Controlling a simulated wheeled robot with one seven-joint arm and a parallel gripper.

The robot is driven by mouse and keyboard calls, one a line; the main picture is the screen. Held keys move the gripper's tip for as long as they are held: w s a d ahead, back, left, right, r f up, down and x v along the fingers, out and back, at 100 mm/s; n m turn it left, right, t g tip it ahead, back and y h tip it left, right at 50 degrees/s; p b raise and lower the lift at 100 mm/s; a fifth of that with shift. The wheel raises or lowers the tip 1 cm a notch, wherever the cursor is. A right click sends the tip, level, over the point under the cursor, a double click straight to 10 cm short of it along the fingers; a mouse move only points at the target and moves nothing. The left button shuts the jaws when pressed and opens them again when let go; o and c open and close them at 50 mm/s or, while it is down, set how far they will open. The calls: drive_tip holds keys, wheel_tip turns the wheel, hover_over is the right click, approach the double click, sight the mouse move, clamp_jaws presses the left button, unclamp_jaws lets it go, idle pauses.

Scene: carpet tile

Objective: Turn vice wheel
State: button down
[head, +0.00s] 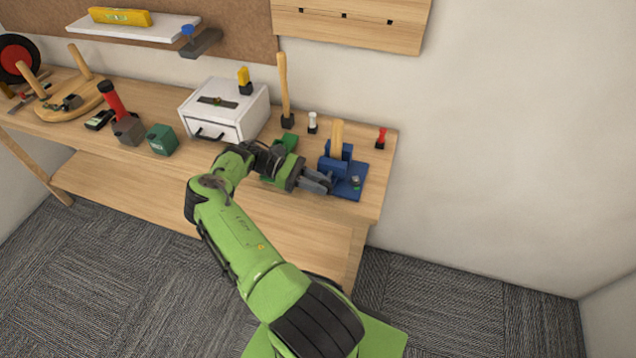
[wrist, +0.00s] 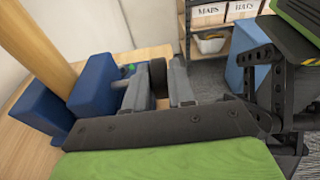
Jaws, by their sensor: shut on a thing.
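The blue vice (head: 355,168) stands near the right end of the workbench, with an upright wooden piece (head: 336,138) between its jaws. In the wrist view, the vice's blue blocks (wrist: 92,88) and the wooden piece (wrist: 38,42) are at the left. The dark vice wheel (wrist: 158,76) sits between the two grey fingers of my gripper (head: 326,181), which is shut on it. The wheel is seen nearly edge-on in the wrist view; I cannot make it out clearly in the head view.
A white drawer box (head: 228,108), a mallet-like wooden handle (head: 283,88), a white-topped tool (head: 312,122) and a red-handled tool (head: 381,138) stand near the vice. The wall is close behind the bench.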

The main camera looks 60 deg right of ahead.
drive_tip(key=c, duration=1)
unclamp_jaws()
drive_tip(key=shift+c, duration=0.2)
wheel_tip(320, 180, up, 10)
drive_tip(key=shift+p, duration=0.85)
